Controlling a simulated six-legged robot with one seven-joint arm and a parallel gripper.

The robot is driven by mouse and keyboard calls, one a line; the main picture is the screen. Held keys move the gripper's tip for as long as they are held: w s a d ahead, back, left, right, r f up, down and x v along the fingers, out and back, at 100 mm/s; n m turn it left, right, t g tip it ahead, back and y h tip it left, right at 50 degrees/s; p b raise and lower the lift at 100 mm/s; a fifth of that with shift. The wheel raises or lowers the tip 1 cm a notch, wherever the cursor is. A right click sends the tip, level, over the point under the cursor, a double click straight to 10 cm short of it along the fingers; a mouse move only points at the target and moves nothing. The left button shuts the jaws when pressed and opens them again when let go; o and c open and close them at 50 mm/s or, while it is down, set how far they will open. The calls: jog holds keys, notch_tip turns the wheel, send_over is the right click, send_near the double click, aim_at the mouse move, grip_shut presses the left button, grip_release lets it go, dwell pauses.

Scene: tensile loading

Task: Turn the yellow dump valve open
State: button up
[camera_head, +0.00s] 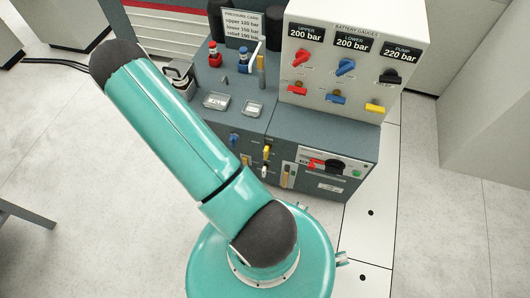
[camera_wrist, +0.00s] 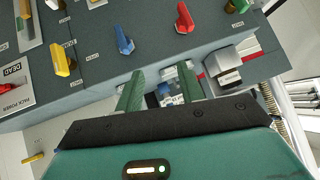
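A yellow valve knob (camera_head: 267,152) sits on the front face of the lower grey cabinet in the head view. Another yellow handle (camera_head: 375,108) is at the lower right of the gauge panel. Which one is the dump valve I cannot tell for sure. My gripper (camera_wrist: 160,71) is open and empty in the wrist view, its green fingers apart, to the right of the yellow knob and not touching it. The gripper is hidden in the head view.
A blue knob (camera_wrist: 124,40) and a red knob (camera_wrist: 185,20) are near my fingers; a white knob (camera_wrist: 55,4) is beyond the yellow one. The gauge panel (camera_head: 352,50) rises above the cabinet. A red handle and black knob (camera_head: 335,165) are on the right front. Floor at right is clear.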

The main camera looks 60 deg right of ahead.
jog(key=s+d+f+g+h, duration=0.25)
jog(key=s+f, duration=0.45)
jog(key=s, duration=0.4)
jog(key=h, duration=0.2)
send_near(265, 154)
jog(key=shift+m, duration=0.3)
jog(key=x, duration=1.1)
jog(key=shift+d+f, duration=0.15)
jog(key=shift+d, duration=0.05)
grip_shut()
